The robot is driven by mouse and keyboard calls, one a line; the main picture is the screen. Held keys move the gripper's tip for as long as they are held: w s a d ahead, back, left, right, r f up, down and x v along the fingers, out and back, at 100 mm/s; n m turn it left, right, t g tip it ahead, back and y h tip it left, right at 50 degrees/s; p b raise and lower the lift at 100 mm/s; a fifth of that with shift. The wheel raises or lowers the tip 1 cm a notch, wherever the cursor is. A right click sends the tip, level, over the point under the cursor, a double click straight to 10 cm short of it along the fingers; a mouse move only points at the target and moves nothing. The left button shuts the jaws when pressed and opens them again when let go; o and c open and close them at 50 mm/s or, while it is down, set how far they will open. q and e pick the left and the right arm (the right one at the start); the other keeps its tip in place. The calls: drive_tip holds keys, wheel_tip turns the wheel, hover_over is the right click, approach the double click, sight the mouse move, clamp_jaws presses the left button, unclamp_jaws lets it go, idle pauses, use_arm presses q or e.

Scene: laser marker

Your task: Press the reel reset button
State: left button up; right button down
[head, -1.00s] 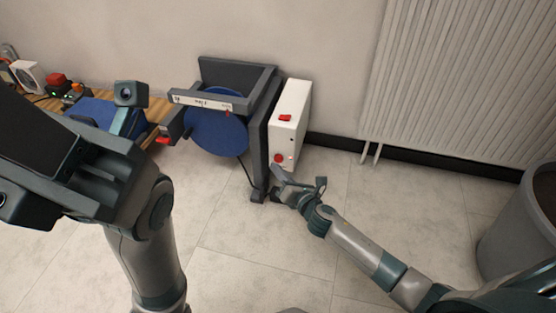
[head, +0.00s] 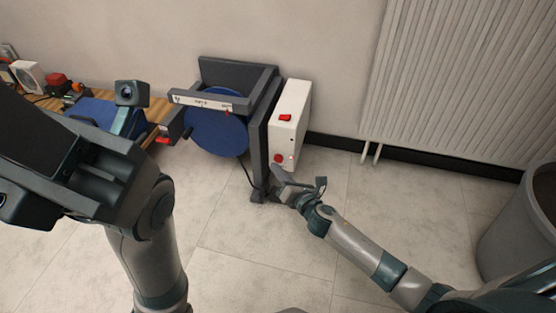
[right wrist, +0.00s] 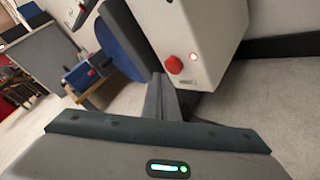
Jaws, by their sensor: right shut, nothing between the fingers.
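A white control box (head: 290,118) is fixed to the right side of a dark reel stand (head: 258,140) that holds a blue reel (head: 215,132). The box has a red switch (head: 286,117) near its top and a round red button (head: 278,158) low on its front. The round button also shows in the right wrist view (right wrist: 174,64), beside a small lit lamp (right wrist: 193,57). My right gripper (head: 277,172) is shut and empty, its tips just below the button. In the right wrist view its fingers (right wrist: 158,80) point up, apart from the button. My left gripper's fingers are not visible.
A radiator (head: 465,80) hangs on the wall at the right, and a grey bin (head: 520,235) stands at the right edge. A wooden bench (head: 155,108) with several devices is at the left. The floor in the middle is clear.

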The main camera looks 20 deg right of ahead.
drive_tip(key=shift+w+d, duration=0.1)
drive_tip(key=shift+w, duration=0.1)
drive_tip(key=shift+w+d, duration=0.15)
drive_tip(key=shift+w+d, duration=0.25)
drive_tip(key=shift+w, duration=0.15)
idle(1.1)
drive_tip(key=shift+s, duration=0.1)
drive_tip(key=shift+s+a+p, duration=0.4)
drive_tip(key=shift+s+a, duration=0.1)
drive_tip(key=shift+s, duration=0.15)
idle(0.3)
drive_tip(key=s+a, duration=0.2)
drive_tip(key=s+p, duration=0.1)
drive_tip(key=s, duration=0.1)
drive_tip(key=shift+s+a, duration=0.1)
drive_tip(key=shift+a, duration=0.3)
drive_tip(key=shift+s, duration=0.1)
idle(0.8)
